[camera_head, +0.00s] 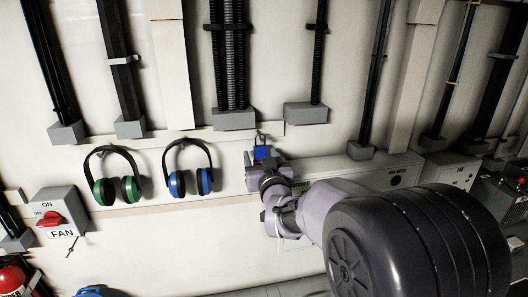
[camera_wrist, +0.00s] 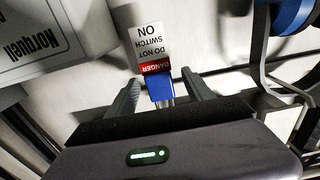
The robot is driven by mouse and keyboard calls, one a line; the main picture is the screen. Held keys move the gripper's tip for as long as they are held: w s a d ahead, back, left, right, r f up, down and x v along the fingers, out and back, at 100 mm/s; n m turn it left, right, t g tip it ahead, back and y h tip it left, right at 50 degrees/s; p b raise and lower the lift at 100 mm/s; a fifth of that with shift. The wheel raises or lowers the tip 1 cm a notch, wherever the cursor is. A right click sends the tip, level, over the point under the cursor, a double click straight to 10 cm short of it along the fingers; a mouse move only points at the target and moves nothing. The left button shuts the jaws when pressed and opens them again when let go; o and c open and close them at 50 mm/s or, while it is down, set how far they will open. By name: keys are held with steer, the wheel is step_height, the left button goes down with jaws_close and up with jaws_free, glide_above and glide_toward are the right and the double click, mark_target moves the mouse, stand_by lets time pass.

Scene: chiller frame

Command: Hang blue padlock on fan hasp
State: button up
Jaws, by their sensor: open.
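The blue padlock (camera_head: 261,153) hangs on the pale wall in the head view, its shackle at the top. In the wrist view the blue padlock (camera_wrist: 160,90) shows between my two fingers, with a red and white danger tag (camera_wrist: 155,48) beyond it. My gripper (camera_wrist: 161,84) is open, a finger on either side of the padlock; I cannot tell if they touch it. In the head view my gripper (camera_head: 266,172) is partly hidden by my wrist. The grey fan box (camera_head: 60,203) with a red switch and FAN label is at the left.
Green earmuffs (camera_head: 117,188) and blue earmuffs (camera_head: 188,180) hang between the fan box and my gripper. A grey box (camera_head: 372,172) is right of the padlock. A red extinguisher (camera_head: 15,278) stands at lower left. The wall below the earmuffs is mostly clear.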

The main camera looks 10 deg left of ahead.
steer(key=shift+x, duration=0.75)
steer(key=shift+s+d, duration=0.15)
steer(key=shift+c, duration=0.7)
jaws_close()
steer(key=shift+r, duration=0.1)
